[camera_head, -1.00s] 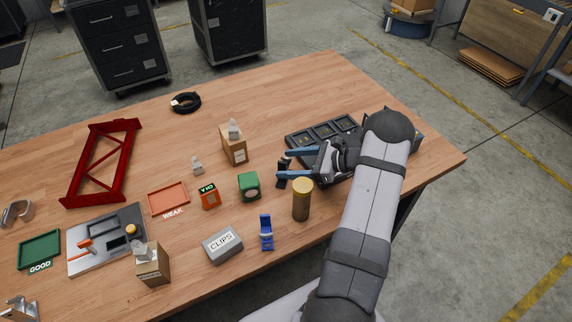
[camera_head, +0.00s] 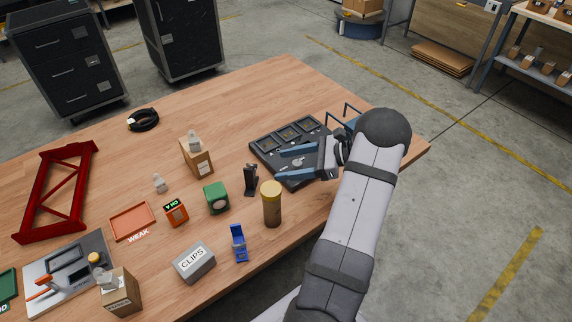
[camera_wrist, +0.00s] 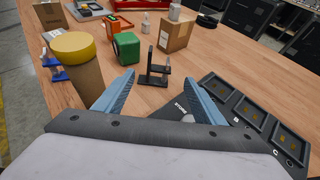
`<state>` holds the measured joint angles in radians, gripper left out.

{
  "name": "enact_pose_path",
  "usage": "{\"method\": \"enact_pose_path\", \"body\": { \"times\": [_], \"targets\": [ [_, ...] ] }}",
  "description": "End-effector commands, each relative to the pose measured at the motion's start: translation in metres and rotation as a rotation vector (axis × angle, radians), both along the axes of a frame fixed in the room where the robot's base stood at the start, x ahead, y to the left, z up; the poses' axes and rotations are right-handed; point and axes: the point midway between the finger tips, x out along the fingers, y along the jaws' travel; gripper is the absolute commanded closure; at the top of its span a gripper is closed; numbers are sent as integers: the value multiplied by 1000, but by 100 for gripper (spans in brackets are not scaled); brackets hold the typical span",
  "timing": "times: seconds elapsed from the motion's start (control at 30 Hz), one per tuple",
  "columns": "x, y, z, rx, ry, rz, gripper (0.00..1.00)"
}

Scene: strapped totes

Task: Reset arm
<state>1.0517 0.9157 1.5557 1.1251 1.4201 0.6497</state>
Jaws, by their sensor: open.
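My gripper (camera_head: 279,162) is open and empty, with its two blue fingers apart above the near left part of a dark tray (camera_head: 262,147) with square pockets. In the wrist view, my gripper (camera_wrist: 160,92) points toward a small black stand (camera_wrist: 154,72), which stands upright on the table just beyond the fingertips and apart from them. The black stand (camera_head: 251,180) is left of the fingers in the head view. A brown cylinder with a yellow lid (camera_head: 271,205) stands nearby; in the wrist view the cylinder (camera_wrist: 82,72) is left of the fingers.
Left of my gripper stand a green box (camera_head: 216,198), an orange device (camera_head: 176,213), a cardboard box (camera_head: 197,158), a blue holder (camera_head: 239,244) and a grey CLIPS box (camera_head: 194,262). The wooden table (camera_head: 245,95) is clear toward its far edge.

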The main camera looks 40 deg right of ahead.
Motion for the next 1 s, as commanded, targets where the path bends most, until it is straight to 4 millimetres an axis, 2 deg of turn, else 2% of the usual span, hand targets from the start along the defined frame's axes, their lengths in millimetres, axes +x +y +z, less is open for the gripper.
{"method": "enact_pose_path", "body": {
  "times": [0.27,0.37,0.47,0.57,0.6,0.67,0.7,0.8,0.9,1.0],
  "targets": [
    [2,1,1,3,3,-2,36],
    [11,8,5,31,32,-16,36],
    [30,24,12,88,94,-45,36],
    [55,61,23,142,198,-55,36],
    [61,81,25,135,236,-37,36],
    [60,116,25,71,275,31,36],
    [54,139,25,4,288,96,36],
    [29,190,23,-183,290,284,36],
    [-4,233,23,-385,257,495,36],
    [-42,260,20,-591,181,726,36]
  ]
}}
